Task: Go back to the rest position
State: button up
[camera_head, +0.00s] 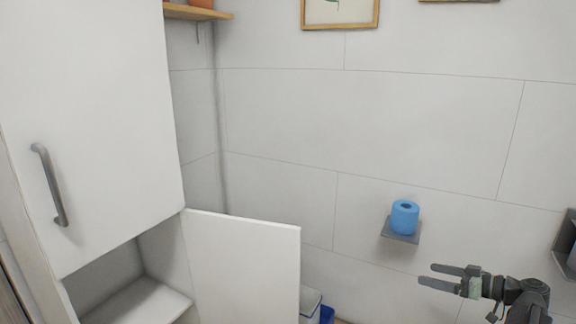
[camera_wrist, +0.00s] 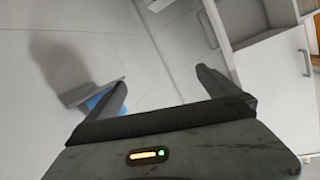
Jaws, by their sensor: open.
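My gripper (camera_head: 442,277) is at the lower right of the head view, in front of the tiled wall. Its two fingers point left and stand apart, with nothing between them. In the wrist view my gripper (camera_wrist: 160,90) also shows open and empty, with the wall and cabinet beyond it. The gripper is below and to the right of a blue roll (camera_head: 404,217) in the head view.
The blue roll sits on a small grey wall shelf (camera_head: 400,237). A white cabinet (camera_head: 95,110) stands at left, its lower door (camera_head: 245,265) swung open. A white and blue bin (camera_head: 312,303) is partly hidden behind that door. A dark wall fixture (camera_head: 566,240) is at the right edge.

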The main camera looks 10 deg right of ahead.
jog(key=w+a+f+m+g, duration=0.1)
jog(key=w+a+f+g, duration=0.15)
jog(key=a, duration=0.35)
jog(key=w+a+f+g+h, duration=0.1)
jog(key=a+f+g, duration=0.1)
jog(key=a+f, duration=0.35)
jog(key=w+a+f+m+g, duration=0.1)
jog(key=a+f+g, duration=0.15)
jog(key=a, duration=0.55)
jog(key=s+a+f+m+g+h, duration=0.1)
jog(key=s+a+f+g+h, duration=0.2)
jog(key=a, duration=0.7)
jog(key=s+a+f+m+g+h, duration=0.1)
jog(key=s+a+f+g+h, duration=0.1)
jog(key=a+f+h, duration=0.5)
notch_tip(320, 180, up, 34)
jog(key=a+y+p, duration=0.1)
jog(key=a+p, duration=0.1)
jog(key=p, duration=2.9)
jog(key=shift+w+f+m+y, duration=0.2)
jog(key=shift+w+m+y, duration=0.1)
jog(key=shift+w, duration=0.05)
